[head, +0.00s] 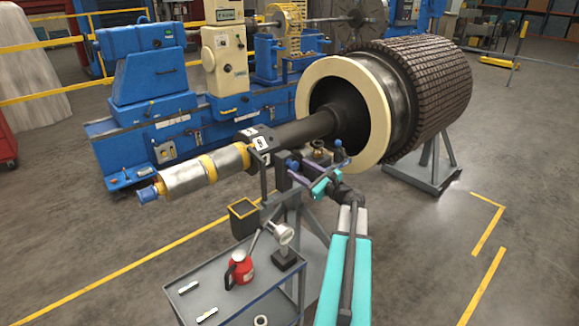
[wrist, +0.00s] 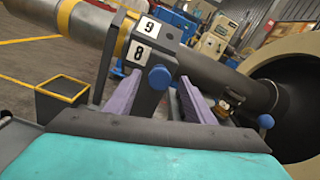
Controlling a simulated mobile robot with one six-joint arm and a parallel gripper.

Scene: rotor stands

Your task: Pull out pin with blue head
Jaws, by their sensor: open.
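A pin with a round blue head (wrist: 160,77) sits at the dark stand bracket (wrist: 150,98), below the number labels 9 and 8 (wrist: 140,52). The blue head also shows in the head view (head: 292,164). My gripper (wrist: 161,100) is open, its two purple fingers on either side of the blue head in the wrist view, with gaps on both sides. I cannot tell how deep the head lies between them. The pin's shaft is hidden. A second blue knob (wrist: 265,121) is to the right, also in the head view (head: 338,143).
The rotor's dark shaft (head: 305,128) runs behind the bracket to the large drum (head: 425,85). A brass fitting (wrist: 230,104) is right of my fingers. A yellow-rimmed bin (head: 243,217) and a cart (head: 222,303) with a red can (head: 240,270) stand lower left.

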